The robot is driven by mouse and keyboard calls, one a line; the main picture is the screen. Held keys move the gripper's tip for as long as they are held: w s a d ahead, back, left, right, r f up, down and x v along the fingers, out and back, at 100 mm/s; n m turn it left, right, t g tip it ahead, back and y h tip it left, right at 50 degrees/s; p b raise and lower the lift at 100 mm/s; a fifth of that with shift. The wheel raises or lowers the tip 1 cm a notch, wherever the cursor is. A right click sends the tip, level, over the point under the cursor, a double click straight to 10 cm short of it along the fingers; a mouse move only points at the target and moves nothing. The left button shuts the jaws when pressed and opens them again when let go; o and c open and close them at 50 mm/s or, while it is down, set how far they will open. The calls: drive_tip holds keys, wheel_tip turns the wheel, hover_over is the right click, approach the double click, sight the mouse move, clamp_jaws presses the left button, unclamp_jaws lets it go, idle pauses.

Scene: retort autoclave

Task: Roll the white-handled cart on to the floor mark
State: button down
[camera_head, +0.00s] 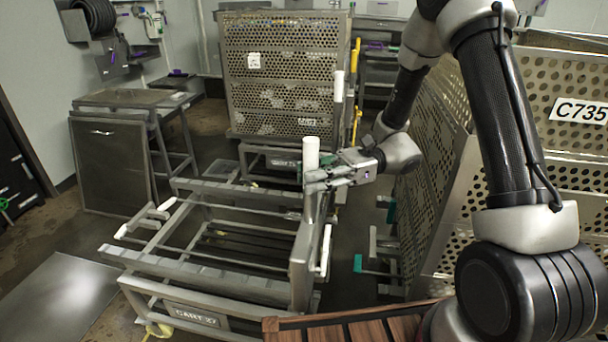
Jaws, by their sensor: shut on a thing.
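A low, empty metal cart frame labelled "CART 27" (190,315) stands in the front middle. An upright metal post at its right side carries a white handle (311,150). My gripper (318,181) reaches in from the right and is shut on this post just below the white top. The contact is partly hidden by the fingers. A flat pale grey rectangle (62,302) lies on the floor left of the cart; I cannot tell whether it is the floor mark.
Behind stands a cart with a tall perforated basket (283,75) and another white-topped post (338,88). A perforated basket labelled "C735" (560,150) crowds the right. A metal table (128,97) with a leaning panel (110,165) stands at left. A wooden slatted surface (365,328) is in front.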

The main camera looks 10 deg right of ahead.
drive_tip(key=d, duration=0.1)
drive_tip(key=s+d, duration=0.1)
drive_tip(key=shift+d+r, duration=0.1)
drive_tip(key=shift+d, duration=0.25)
drive_tip(key=shift+w, duration=0.1)
drive_tip(key=c, duration=1.1)
unclamp_jaws()
drive_tip(key=shift+a, duration=0.1)
wheel_tip(320, 180, up, 10)
drive_tip(key=shift+f, duration=0.1)
